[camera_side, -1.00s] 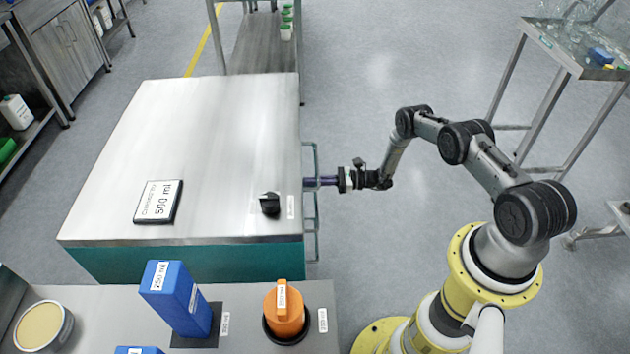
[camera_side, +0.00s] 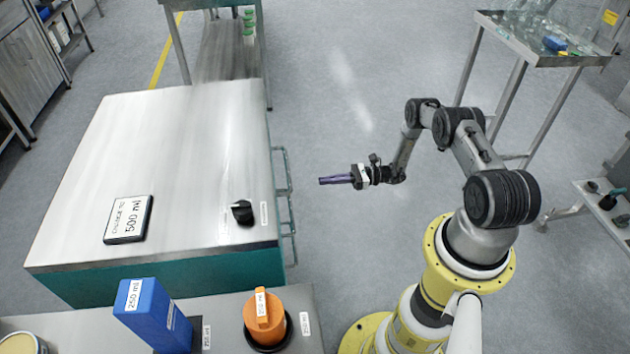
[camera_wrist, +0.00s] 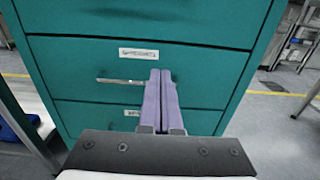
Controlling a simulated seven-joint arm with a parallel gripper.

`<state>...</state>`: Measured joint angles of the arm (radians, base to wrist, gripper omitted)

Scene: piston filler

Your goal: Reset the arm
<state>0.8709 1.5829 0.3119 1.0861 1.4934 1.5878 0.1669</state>
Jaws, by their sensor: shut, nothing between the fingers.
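My gripper (camera_side: 336,180) is in the aisle to the right of the steel-topped cabinet, apart from its handles, with the purple fingers pointing left. In the wrist view my gripper (camera_wrist: 160,85) has its two purple fingers together, with nothing between them. Beyond them is the teal drawer front (camera_wrist: 85,85). A metal drawer handle (camera_wrist: 120,82) shows to the left of the fingers, with a white label (camera_wrist: 139,53) above it. The drawers look shut.
In front stand a blue "250 ml" block (camera_side: 150,315) and an orange part (camera_side: 264,312). Metal handles (camera_side: 285,205) stick out from the cabinet's right side. Open floor surrounds my gripper.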

